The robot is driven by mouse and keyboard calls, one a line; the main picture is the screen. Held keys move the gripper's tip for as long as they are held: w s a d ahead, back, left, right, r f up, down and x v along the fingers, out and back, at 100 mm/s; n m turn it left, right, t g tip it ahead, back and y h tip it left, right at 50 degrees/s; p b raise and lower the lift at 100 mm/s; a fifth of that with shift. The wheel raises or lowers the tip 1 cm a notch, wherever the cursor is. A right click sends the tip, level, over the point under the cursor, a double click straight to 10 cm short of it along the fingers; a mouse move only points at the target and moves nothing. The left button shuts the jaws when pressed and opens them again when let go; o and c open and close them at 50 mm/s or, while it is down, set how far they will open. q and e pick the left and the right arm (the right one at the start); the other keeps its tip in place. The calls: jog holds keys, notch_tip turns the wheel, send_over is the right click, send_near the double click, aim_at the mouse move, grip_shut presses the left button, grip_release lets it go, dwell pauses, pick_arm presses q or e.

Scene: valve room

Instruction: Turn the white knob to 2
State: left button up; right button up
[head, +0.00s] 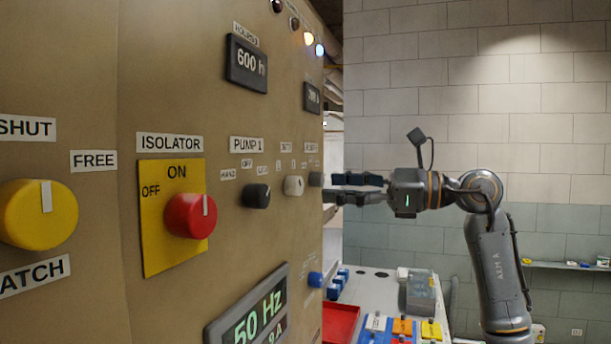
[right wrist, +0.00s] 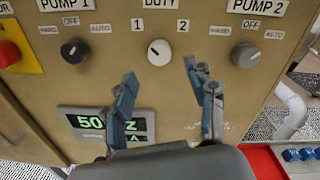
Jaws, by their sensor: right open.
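The white knob (right wrist: 159,52) sits on the tan panel under a DUTY label, between a 1 on its upper left and a 2 on its upper right. Its dark pointer line slants to the upper left, toward the 1. In the head view the white knob (head: 293,185) is small and seen from the side. My right gripper (head: 332,190) points at the panel from the right. In the right wrist view its fingers (right wrist: 166,84) are spread apart and empty, just below the knob in the picture and not touching it. My left gripper is not in view.
The black PUMP 1 knob (right wrist: 75,52) and grey PUMP 2 knob (right wrist: 245,55) flank the white one. A red isolator knob (head: 190,215) and yellow knob (head: 38,214) are further left. A 50 Hz display (head: 250,314) is below. A table (head: 372,290) with bins stands beyond.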

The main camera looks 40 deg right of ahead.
aim_at(301, 186)
jog(key=p+x, duration=0.2)
jog(key=x, duration=0.3)
jog(key=shift+w+a+r, duration=0.2)
jog(key=shift+w+a, duration=0.05)
jog(key=shift+w+a+f+p, duration=0.15)
jog(key=shift+w+a+p, duration=0.15)
jog(key=shift+w, duration=0.15)
jog(key=shift+d, duration=0.1)
jog(key=c, duration=1.2)
jog(key=shift+o, duration=0.2)
